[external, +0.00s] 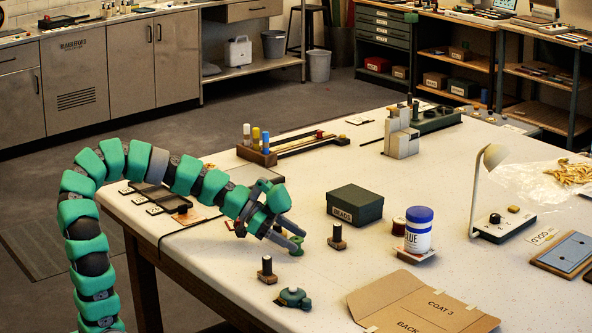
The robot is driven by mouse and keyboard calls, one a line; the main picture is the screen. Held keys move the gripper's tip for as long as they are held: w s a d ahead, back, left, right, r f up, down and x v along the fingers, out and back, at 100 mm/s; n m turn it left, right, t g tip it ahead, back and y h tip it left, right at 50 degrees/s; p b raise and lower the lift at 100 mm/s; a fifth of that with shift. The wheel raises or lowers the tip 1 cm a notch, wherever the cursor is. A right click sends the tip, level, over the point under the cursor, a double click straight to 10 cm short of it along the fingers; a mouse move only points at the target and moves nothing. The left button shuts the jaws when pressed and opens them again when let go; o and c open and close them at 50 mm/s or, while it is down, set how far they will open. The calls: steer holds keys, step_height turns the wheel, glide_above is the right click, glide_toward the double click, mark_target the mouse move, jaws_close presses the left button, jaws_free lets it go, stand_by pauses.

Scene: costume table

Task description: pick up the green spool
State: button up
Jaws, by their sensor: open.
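A small green object (296,244), likely the green spool, is on the white table at my fingertips. My gripper (298,238) is open and low over the table, its fingers pointing right and down. The fingers partly cover the green object. I cannot tell whether they touch it or sit around it.
Two dark pegs on bases, one (337,238) right of my gripper and one (267,270) in front, stand close by. A teal round object (293,297) lies nearer the front edge. A green BEADS box (355,204), a glue jar (418,231) and cardboard (423,306) lie rightward.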

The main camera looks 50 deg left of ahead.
mark_target(291, 238)
steer(key=c, duration=1.1)
steer(key=shift+o, duration=0.2)
steer(key=shift+r, duration=0.15)
steer(key=shift+r+p, duration=0.75)
steer(key=shift+r, duration=0.95)
steer(key=s+a, duration=0.1)
steer(key=s, duration=0.4)
steer(key=s+a+r, duration=0.1)
steer(key=s+a, duration=0.1)
steer(key=s, duration=0.3)
steer(key=s+a, duration=0.1)
steer(key=s, duration=0.4)
steer(key=shift+s+a+r+p, duration=0.2)
steer(key=shift+a+p, duration=0.1)
steer(key=shift+p, duration=0.1)
